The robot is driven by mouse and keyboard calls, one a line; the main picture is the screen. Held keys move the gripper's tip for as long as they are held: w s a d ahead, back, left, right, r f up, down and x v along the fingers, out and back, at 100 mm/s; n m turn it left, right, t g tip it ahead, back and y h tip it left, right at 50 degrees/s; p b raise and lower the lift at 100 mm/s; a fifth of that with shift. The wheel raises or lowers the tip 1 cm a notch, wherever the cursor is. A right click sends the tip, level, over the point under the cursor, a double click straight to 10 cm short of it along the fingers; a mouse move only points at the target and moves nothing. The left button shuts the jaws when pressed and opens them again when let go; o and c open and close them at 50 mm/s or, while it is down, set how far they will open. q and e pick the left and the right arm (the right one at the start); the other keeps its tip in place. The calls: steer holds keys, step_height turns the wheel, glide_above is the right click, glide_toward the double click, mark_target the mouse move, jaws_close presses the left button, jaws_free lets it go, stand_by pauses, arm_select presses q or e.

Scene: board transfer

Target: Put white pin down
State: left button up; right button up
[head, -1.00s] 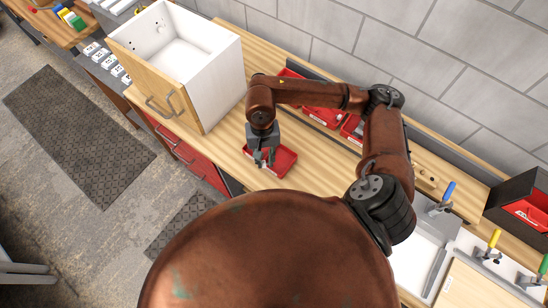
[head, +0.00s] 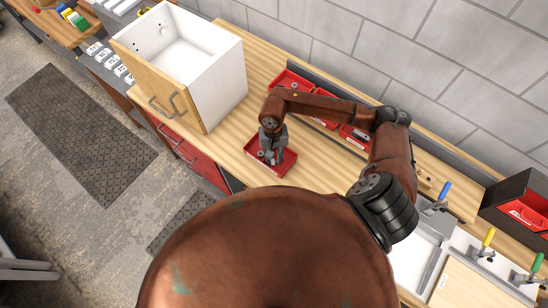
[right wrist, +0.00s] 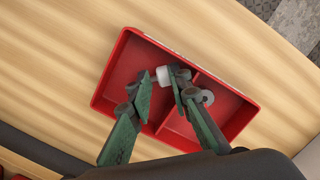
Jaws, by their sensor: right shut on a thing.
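The white pin (right wrist: 164,76) shows as a small pale cylinder between the fingertips of my right gripper (right wrist: 160,84). In the head view, this gripper (head: 271,158) points down over a red tray (head: 284,168) on the wooden bench. The tray (right wrist: 112,84) has a divider that makes two compartments; the pin is over the one on the left in the wrist view. I cannot tell whether the pin touches the tray floor. A round grey-white part (right wrist: 208,97) shows beside the right finger, partly hidden. My left gripper is not in view.
A white cabinet (head: 222,85) with a wooden door stands left of the tray. More red bins (head: 291,80) line the wall behind my right arm. Clamps with coloured handles (head: 488,238) are at the far right. Bare bench (head: 225,135) lies beside the tray.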

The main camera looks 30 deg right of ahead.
steer(key=shift+f, duration=0.15)
steer(key=o, duration=0.8)
steer(key=shift+c, duration=0.2)
steer(key=shift+r, duration=0.2)
steer(key=shift+w+r, duration=0.15)
steer(key=shift+r, duration=0.2)
step_height(320, 180, up, 11)
steer(key=w+b, duration=0.1)
steer(key=b, duration=0.1)
steer(key=shift+d, duration=0.3)
